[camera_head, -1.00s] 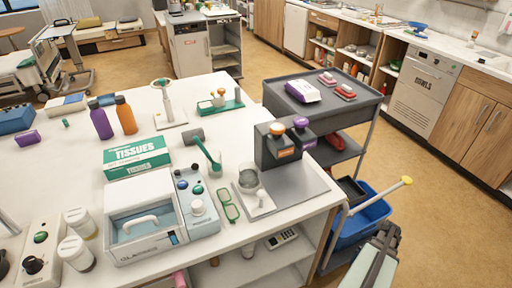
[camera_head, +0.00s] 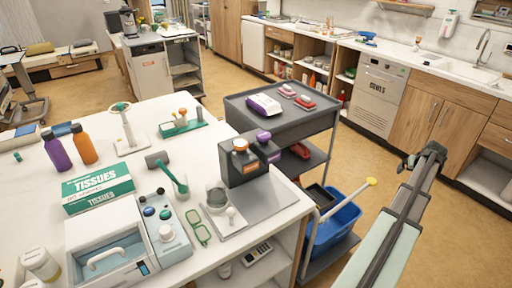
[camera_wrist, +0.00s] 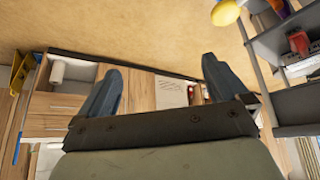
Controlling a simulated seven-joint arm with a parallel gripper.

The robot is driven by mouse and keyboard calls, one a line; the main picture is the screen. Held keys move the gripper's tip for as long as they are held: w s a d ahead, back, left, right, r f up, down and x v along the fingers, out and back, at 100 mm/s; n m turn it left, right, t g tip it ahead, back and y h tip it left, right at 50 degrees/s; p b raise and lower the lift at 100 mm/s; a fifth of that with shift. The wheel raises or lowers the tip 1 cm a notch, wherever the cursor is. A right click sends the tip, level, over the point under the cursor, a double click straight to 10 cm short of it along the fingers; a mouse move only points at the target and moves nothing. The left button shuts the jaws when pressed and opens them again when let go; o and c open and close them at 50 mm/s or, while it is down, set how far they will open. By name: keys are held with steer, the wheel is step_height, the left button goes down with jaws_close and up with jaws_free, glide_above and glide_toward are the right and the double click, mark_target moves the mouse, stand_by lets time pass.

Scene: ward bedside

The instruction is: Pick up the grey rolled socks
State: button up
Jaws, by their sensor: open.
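A small dark grey roll (camera_head: 157,159), which looks like the grey rolled socks, lies on the white table (camera_head: 150,141). It is beside the tissue box (camera_head: 98,189) and just behind a green-handled item standing in a clear cup. My gripper (camera_head: 426,158) is at the right of the head view, over the floor, far to the right of the roll and apart from it. In the wrist view its two fingers (camera_wrist: 164,90) are spread with nothing between them. The roll does not show in the wrist view.
Near the roll stand orange (camera_head: 84,146) and purple (camera_head: 57,152) bottles, a grey dispenser with knobs (camera_head: 245,165) and a control box (camera_head: 163,225). A dark cart (camera_head: 275,122) and a blue bucket (camera_head: 337,224) stand between table and gripper. The floor behind my gripper is open.

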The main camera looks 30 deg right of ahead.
steer(key=d+r+n+h, duration=0.1)
steer(key=d+r, duration=0.2)
steer(key=r, duration=0.4)
steer(key=d+r+h, duration=0.1)
steer(key=d+r, duration=0.3)
steer(key=r, duration=0.2)
steer(key=w+a+r+n+t, duration=0.1)
steer(key=w+r+t, duration=0.1)
steer(key=w+r, duration=0.5)
steer(key=w+a+n+y, duration=0.2)
steer(key=w+a, duration=1.1)
steer(key=w, duration=0.4)
steer(key=w+a+n+y, duration=0.1)
steer(key=w+a+y, duration=0.1)
steer(key=w+a, duration=1.3)
steer(key=w+a+n+y, duration=0.1)
steer(key=w+a+n, duration=0.1)
steer(key=w+a, duration=1)
steer(key=n+g+y, duration=0.2)
steer(key=n+g, duration=0.1)
steer(key=g, duration=0.1)
glide_toward(155, 153)
steer(key=f, duration=0.2)
steer(key=w+f, duration=0.1)
steer(key=f, duration=0.2)
steer(key=shift+w+a+f, duration=0.15)
steer(key=shift+f, duration=0.65)
step_height(155, 153, down, 4)
